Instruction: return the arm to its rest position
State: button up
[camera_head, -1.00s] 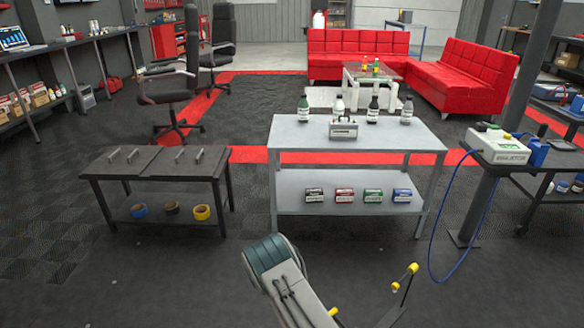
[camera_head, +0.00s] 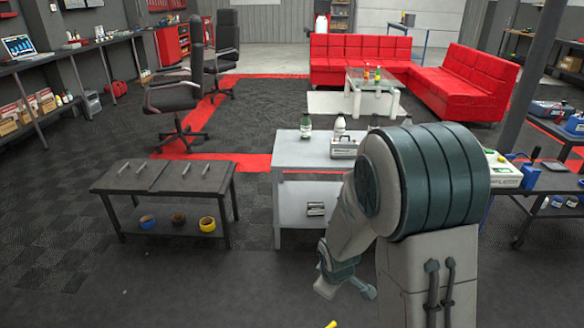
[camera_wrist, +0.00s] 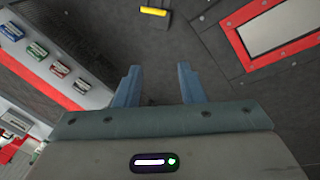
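My arm is folded at a large dark green elbow joint in the head view, in front of the grey table (camera_head: 292,160). The forearm slopes down and left from the elbow to the wrist, above the dark floor. My gripper shows in the wrist view (camera_wrist: 158,88). Its two blue-grey fingers are apart, with nothing between them. In the head view the fingers are too small and turned to make out clearly.
A black low table (camera_head: 165,178) stands left of the grey table, with tape rolls on its shelf. Bottles (camera_head: 305,125) and a device (camera_head: 344,148) stand on the grey table. A dark cart (camera_head: 545,180) is at right. Small boxes (camera_wrist: 60,69) show in the wrist view. Floor at lower left is clear.

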jog(key=s+d+r+m+p, duration=0.1)
jog(key=s+r+m+p, duration=0.2)
jog(key=r, duration=0.6)
jog(key=s+d+r+m+p, duration=0.2)
jog(key=s+r+m+p, duration=0.1)
jog(key=s+r, duration=0.5)
jog(key=s+d+r+m+p, duration=0.1)
jog(key=s+r+m+p, duration=0.2)
jog(key=s+r, duration=0.3)
notch_tip(320, 180, up, 5)
jog(key=shift+d+r+m, duration=0.1)
jog(key=shift+d+m, duration=0.25)
jog(key=shift+m, duration=0.45)
jog(key=shift+a, duration=0.1)
